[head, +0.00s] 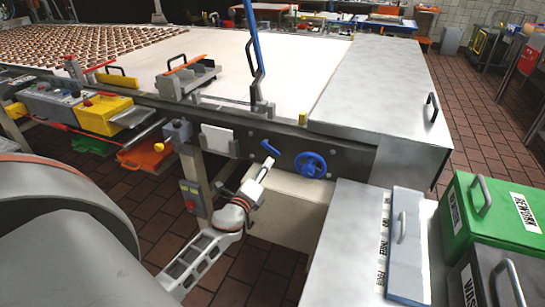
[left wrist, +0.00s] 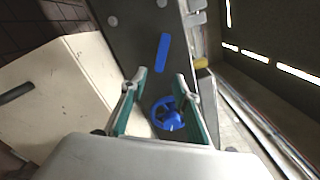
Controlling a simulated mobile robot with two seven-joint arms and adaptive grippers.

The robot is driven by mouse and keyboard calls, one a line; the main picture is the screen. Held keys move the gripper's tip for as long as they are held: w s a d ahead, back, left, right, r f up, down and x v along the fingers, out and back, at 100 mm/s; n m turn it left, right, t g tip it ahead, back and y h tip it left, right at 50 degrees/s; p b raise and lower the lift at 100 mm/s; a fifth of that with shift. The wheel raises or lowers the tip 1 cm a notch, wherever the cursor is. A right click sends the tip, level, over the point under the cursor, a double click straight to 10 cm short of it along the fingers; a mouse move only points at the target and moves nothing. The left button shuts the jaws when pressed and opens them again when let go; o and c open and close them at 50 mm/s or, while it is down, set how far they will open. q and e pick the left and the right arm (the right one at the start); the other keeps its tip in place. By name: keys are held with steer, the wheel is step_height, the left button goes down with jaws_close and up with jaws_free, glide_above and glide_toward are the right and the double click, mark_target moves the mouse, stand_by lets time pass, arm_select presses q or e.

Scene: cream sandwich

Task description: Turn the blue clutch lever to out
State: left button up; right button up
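A short blue lever (head: 270,148) sits slanted on the dark side panel of the conveyor, left of a blue handwheel (head: 310,165). In the left wrist view the lever (left wrist: 163,52) lies just beyond the fingertips, and the handwheel (left wrist: 167,113) shows between the fingers. My left gripper (head: 266,164) is just below the lever in the head view. In the left wrist view the left gripper (left wrist: 157,80) is open, with nothing between its pads that I can tell is held. The lever's position markings are not readable. My right gripper is not in view.
A tall blue-handled lever (head: 255,45) rises from the conveyor's edge. A cream box (head: 290,205) juts out below the panel. A metal counter (head: 345,240) with a green bin (head: 500,210) stands at the right. A post with a switch box (head: 190,197) stands left of my gripper.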

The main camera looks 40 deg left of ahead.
mark_target(275, 153)
arm_select(q)
steer(key=x, duration=0.7)
steer(key=shift+w+b, duration=0.3)
steer(key=shift+b, duration=0.05)
jaws_close()
